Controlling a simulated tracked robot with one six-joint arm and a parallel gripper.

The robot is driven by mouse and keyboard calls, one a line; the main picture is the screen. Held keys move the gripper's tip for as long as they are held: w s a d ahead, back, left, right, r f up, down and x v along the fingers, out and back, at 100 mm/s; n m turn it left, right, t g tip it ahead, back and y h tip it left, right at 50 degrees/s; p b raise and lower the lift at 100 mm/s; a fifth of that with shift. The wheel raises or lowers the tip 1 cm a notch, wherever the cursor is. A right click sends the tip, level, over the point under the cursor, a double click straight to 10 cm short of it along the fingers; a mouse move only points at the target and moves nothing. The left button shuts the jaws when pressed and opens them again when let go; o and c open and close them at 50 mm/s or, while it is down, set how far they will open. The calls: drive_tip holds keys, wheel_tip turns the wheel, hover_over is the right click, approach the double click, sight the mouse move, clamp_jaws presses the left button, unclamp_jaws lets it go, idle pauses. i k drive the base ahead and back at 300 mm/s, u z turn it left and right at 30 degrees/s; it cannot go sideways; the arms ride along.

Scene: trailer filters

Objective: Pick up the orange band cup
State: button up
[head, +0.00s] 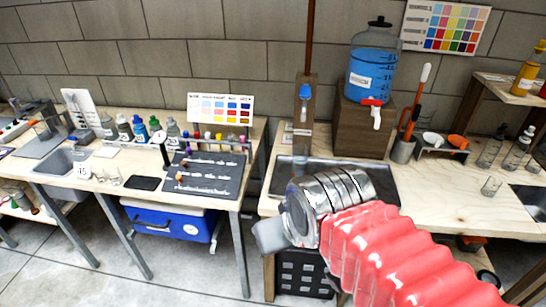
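I cannot make out an orange band on any cup in this head view. A small clear cup (490,186) stands on the right wooden table near the sink there. Small clear glasses (114,177) stand on the left table, near the white card marked with a number. An orange scoop-like piece (458,142) lies on a small stand at the right table's back. My gripper (268,237) shows only as a grey part beyond my metal wrist and red sleeve, in front of the gap between the tables. Its fingers are not clear, and I see nothing held.
A blue water jug (370,65) with a red tap sits on a wooden box. A dark tray (205,174) with small bottles lies on the left table. A blue cooler (170,221) is below it. The right table's front middle (435,200) is mostly clear.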

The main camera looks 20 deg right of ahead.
sight(299, 155)
drive_tip(key=u, duration=0.15)
drive_tip(key=i, duration=0.9)
